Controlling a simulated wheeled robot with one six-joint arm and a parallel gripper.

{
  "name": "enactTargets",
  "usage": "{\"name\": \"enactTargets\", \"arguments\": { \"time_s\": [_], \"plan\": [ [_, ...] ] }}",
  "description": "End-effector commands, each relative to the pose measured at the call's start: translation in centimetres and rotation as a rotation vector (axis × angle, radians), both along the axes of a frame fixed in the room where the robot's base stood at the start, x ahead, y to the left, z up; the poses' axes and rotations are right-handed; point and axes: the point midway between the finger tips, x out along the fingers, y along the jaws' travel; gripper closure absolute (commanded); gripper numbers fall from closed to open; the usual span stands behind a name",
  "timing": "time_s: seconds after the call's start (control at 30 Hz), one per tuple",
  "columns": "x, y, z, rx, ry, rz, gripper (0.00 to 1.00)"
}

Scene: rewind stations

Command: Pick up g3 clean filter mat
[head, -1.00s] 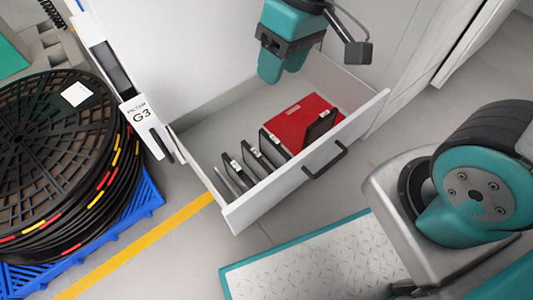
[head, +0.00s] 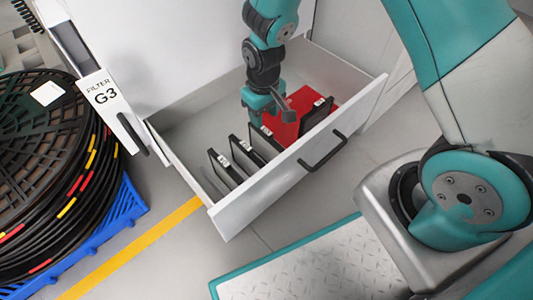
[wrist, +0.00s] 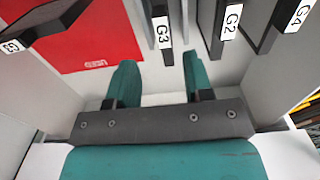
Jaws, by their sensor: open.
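Thin dark filter mats with white tags stand upright in an open white drawer (head: 250,195). In the wrist view the clean filter mat tagged G3 (wrist: 162,25) lies straight ahead of my gripper (wrist: 158,78), roughly in line with the gap between its teal fingers. The fingers are open and empty, apart from the mat. In the head view my gripper (head: 262,108) is low in the drawer, above the mat nearest the red sheet, which appears to be G3 (head: 264,146). The gripper partly hides that mat's top.
Mats tagged G2 (wrist: 229,22) and G4 (wrist: 289,20) stand to the right in the wrist view. Another mat (head: 316,114) stands by a red sheet (head: 296,98). The drawer's front wall with a black handle (head: 323,152) is close. A cable reel (head: 45,150) stands left.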

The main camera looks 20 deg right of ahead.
Motion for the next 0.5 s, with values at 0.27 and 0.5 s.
{"name": "enactTargets", "arguments": {
  "time_s": [0.27, 0.5],
  "plan": [
    [0.0, 0.0, -2.8, 0.001, 0.0, 0.0, 0.53],
    [-0.1, 0.3, -5.1, 0.001, 0.0, 0.001, 0.53]
  ]
}}
